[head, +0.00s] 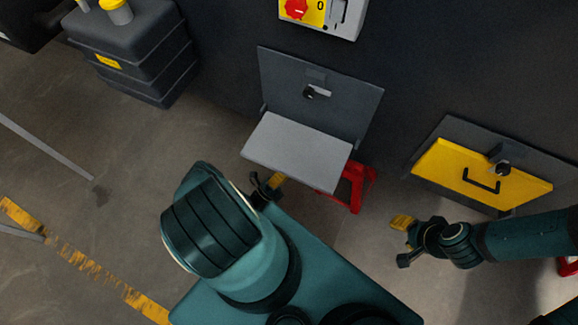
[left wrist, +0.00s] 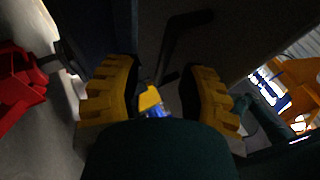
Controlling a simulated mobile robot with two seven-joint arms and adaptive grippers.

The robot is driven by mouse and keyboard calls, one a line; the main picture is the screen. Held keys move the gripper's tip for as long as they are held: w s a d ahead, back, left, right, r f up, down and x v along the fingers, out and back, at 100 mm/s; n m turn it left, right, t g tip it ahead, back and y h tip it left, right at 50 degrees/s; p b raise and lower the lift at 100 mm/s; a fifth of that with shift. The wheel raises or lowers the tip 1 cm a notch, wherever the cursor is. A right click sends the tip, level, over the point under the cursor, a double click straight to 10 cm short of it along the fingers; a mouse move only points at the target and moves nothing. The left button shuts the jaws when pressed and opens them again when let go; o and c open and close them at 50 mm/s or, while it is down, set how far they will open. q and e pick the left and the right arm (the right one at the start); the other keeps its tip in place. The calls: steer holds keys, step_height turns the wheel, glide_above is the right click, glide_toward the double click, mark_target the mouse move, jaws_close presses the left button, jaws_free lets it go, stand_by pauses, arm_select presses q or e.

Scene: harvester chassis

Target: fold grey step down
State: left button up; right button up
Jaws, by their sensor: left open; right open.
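The grey step (head: 297,152) is a flat light-grey plate. It sticks out from the lower edge of a dark grey back plate (head: 345,105) on the wall, looking about level in the head view. A small latch (head: 311,92) sits on the back plate. My left gripper (head: 268,186) is just below the step's near left edge in the head view, partly hidden by my arm; I cannot tell whether it touches. In the left wrist view its yellow fingers (left wrist: 160,85) are spread apart. My right gripper (head: 401,240) is open and empty, left of and below a yellow panel.
The yellow panel (head: 450,178) with a black handle is on the wall at right. A red stand (head: 355,188) is below the grey step. A red-knobbed switch box (head: 318,12) is above. A dark tank (head: 140,50) stands at upper left. Floor at left is mostly clear.

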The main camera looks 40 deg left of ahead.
arm_select(q)
steer(key=s+a, duration=0.3)
steer(key=s, duration=1)
steer(key=shift+a+f, duration=0.25)
steer(key=shift+f, duration=0.15)
stand_by(0.3)
